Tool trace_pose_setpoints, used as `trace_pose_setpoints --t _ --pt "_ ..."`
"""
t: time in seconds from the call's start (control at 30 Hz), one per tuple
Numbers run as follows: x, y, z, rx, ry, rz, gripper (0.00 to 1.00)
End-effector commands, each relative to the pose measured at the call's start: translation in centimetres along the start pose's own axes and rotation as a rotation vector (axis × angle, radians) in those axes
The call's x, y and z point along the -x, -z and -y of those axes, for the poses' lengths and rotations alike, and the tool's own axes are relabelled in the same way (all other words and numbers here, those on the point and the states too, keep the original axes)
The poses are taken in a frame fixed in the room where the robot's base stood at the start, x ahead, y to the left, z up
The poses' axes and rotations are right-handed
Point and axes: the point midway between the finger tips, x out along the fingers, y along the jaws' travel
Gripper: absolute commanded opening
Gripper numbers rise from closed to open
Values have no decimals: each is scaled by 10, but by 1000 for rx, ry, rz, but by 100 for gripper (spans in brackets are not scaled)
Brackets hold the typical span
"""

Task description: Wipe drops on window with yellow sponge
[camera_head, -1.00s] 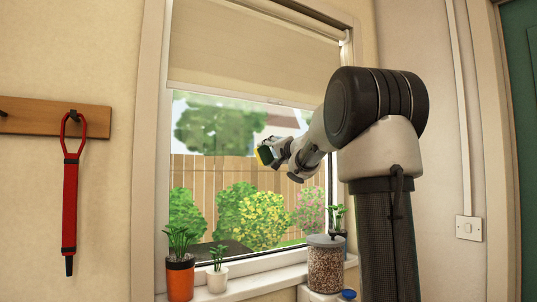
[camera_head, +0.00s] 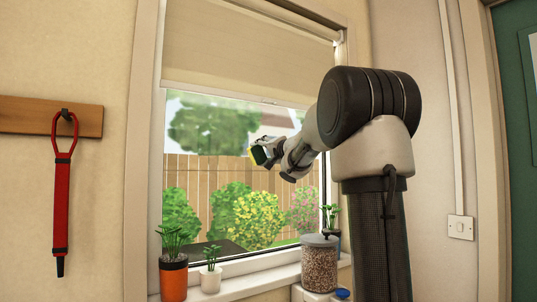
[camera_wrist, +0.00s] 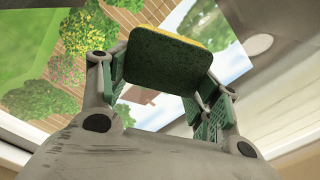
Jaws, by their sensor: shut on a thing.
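The yellow sponge has a dark green scouring side and a yellow edge. My gripper (camera_wrist: 165,92) is shut on the sponge (camera_wrist: 168,60), which shows large in the wrist view between the fingers. In the head view my gripper (camera_head: 266,152) holds the sponge (camera_head: 258,155) in front of the window (camera_head: 205,170). I cannot tell whether the sponge touches the glass. I cannot make out any drops on the glass in these frames.
A roller blind (camera_head: 245,60) covers the window's top. Potted plants (camera_head: 173,278) (camera_head: 211,280) stand on the sill at left. A jar of brown pellets (camera_head: 319,265) and another plant (camera_head: 331,218) stand at right. A red strap (camera_head: 62,200) hangs from a wooden rack (camera_head: 40,116).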

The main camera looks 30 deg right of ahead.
Motion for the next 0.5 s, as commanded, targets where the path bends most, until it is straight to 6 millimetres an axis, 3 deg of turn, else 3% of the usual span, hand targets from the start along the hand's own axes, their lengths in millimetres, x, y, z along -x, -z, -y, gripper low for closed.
trace_pose_setpoints --t 0.37,0.5 --pt "1 -3 1 -1 -1 0 44" --pt "10 -2 2 0 0 -2 44"
